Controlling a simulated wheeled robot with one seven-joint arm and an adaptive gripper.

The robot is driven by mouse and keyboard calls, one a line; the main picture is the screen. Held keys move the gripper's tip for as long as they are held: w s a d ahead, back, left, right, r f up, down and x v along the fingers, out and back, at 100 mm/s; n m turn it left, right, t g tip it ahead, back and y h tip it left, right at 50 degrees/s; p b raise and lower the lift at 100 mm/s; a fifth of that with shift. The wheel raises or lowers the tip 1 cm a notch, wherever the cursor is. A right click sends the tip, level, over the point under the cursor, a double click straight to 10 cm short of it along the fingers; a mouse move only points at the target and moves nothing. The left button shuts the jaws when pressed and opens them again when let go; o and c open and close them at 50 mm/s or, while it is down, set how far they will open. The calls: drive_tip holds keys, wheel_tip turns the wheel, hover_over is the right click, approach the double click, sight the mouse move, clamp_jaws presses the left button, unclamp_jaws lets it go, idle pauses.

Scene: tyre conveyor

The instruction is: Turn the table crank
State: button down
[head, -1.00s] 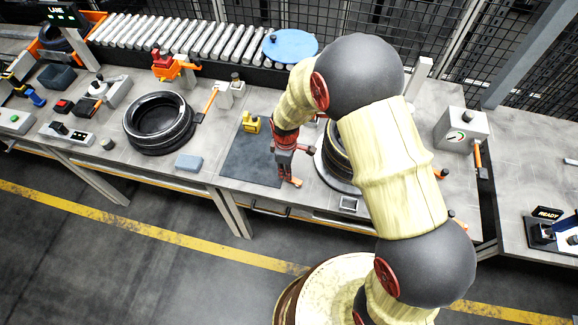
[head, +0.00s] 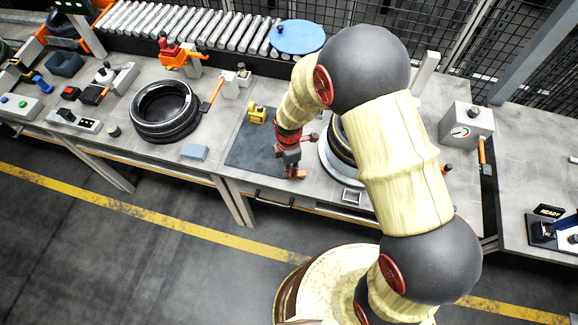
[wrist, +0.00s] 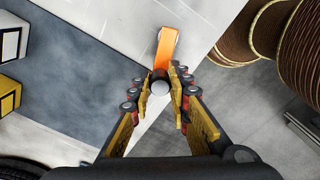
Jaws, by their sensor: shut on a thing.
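My arm hides much of both.
A dark mat (head: 254,148) with a small yellow block (head: 257,115) lies left of my gripper. Further left are a loose tyre (head: 164,110) and a blue-grey block (head: 194,152). A gauge box (head: 466,125) stands right of my arm.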

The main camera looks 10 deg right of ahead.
drive_tip(key=shift+w+a+r, duration=0.1)
idle(0.3)
drive_tip(key=c, duration=1.7)
unclamp_jaws()
drive_tip(key=shift+o, duration=0.2)
wheel_tip(320, 180, up, 12)
